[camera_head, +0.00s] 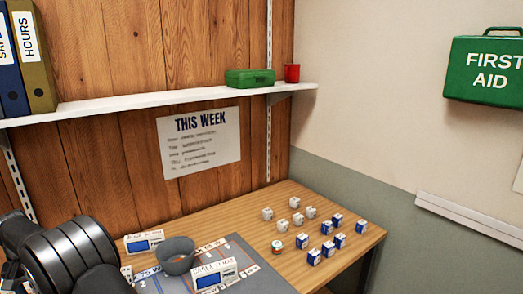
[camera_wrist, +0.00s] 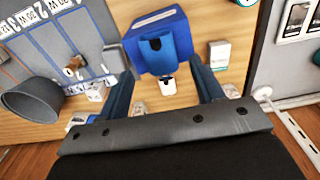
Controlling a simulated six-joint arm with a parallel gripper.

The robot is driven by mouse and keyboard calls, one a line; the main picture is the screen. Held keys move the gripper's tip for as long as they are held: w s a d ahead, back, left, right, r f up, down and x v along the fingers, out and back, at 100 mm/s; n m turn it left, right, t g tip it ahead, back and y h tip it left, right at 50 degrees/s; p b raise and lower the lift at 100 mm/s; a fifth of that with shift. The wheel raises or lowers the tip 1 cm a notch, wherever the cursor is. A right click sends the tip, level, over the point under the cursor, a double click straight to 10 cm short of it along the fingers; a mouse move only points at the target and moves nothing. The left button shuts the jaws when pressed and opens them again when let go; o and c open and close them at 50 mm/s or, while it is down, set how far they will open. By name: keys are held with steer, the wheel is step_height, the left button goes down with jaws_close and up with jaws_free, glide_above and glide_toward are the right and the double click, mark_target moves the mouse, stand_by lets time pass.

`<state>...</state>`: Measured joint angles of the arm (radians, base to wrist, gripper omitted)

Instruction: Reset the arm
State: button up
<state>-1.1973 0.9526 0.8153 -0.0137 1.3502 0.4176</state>
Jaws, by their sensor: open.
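My gripper (camera_wrist: 160,68) shows in the wrist view, its two dark blue fingers spread wide apart. It looks open, with nothing clearly clamped between the fingers. A blue block-like object (camera_wrist: 160,45) and a small white piece (camera_wrist: 168,87) appear between and beyond the fingers; I cannot tell their distance. In the head view, part of my dark arm (camera_head: 75,255) fills the lower left corner, and the gripper tips are not visible there.
Several white cubes (camera_head: 295,202) and blue-and-white cubes (camera_head: 327,249) stand on the wooden table (camera_head: 225,212). A white shelf (camera_head: 150,99) hangs above. Bare tabletop lies behind the cubes.

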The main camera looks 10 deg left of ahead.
step_height(320, 180, down, 3)
step_height(320, 180, up, 10)
steer(key=r, duration=0.1)
step_height(320, 180, down, 12)
steer(key=shift+f, duration=0.2)
steer(key=r, duration=0.5)
steer(key=shift+w+d, duration=0.25)
steer(key=w+d+r, duration=0.7)
steer(key=d, duration=0.3)
steer(key=w+d+f, duration=0.3)
steer(key=d+f, duration=0.1)
steer(key=d, duration=0.4)
steer(key=w+d+f+m, duration=0.1)
steer(key=w+d+f, duration=0.25)
steer(key=d, duration=0.55)
steer(key=w+d+f, duration=0.2)
steer(key=d+f, duration=0.3)
steer(key=d, duration=0.3)
steer(key=s+a+f, duration=0.2)
steer(key=a+f, duration=0.2)
steer(key=a, duration=0.3)
steer(key=shift+a, duration=0.2)
